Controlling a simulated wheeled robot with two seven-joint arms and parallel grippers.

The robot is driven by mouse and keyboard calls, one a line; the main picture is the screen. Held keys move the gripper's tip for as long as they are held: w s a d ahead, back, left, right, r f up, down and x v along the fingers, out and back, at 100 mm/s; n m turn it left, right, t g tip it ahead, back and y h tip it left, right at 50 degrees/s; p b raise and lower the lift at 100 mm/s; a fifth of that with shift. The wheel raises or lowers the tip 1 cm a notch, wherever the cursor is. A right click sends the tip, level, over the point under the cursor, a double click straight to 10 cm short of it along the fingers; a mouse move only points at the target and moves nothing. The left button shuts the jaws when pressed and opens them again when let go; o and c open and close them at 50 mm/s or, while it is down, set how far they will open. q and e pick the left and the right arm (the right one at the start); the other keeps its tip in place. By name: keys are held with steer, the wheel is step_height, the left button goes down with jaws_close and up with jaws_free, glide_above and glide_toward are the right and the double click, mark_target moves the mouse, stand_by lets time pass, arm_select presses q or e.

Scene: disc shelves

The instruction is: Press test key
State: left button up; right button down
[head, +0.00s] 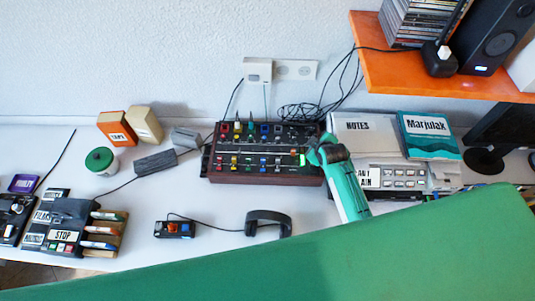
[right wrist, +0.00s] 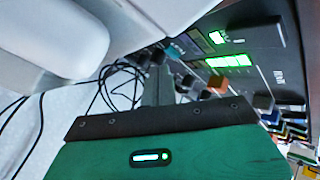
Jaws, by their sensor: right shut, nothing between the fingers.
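A dark control panel (head: 262,173) with rows of coloured knobs and keys stands at the middle of the desk. A small green light (head: 302,159) shows near its right end. My right gripper (head: 315,150) is at the panel's right end, above or touching it; I cannot tell which. In the right wrist view the gripper (right wrist: 158,82) is shut and empty, with its tip at the panel's edge. Lit green displays (right wrist: 228,61) and an orange knob (right wrist: 217,84) show beside it. No label for the test key is readable. My left gripper is out of view.
A box with a STOP label (head: 63,235) stands at the left. A small switch box (head: 174,230) and a dark headband-shaped thing (head: 268,220) lie in front of the panel. Books (head: 430,135) and an orange shelf (head: 440,85) are at the right. Cables lie behind the panel.

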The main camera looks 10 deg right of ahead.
steer(key=shift+f, duration=0.1)
steer(key=shift+f, duration=0.35)
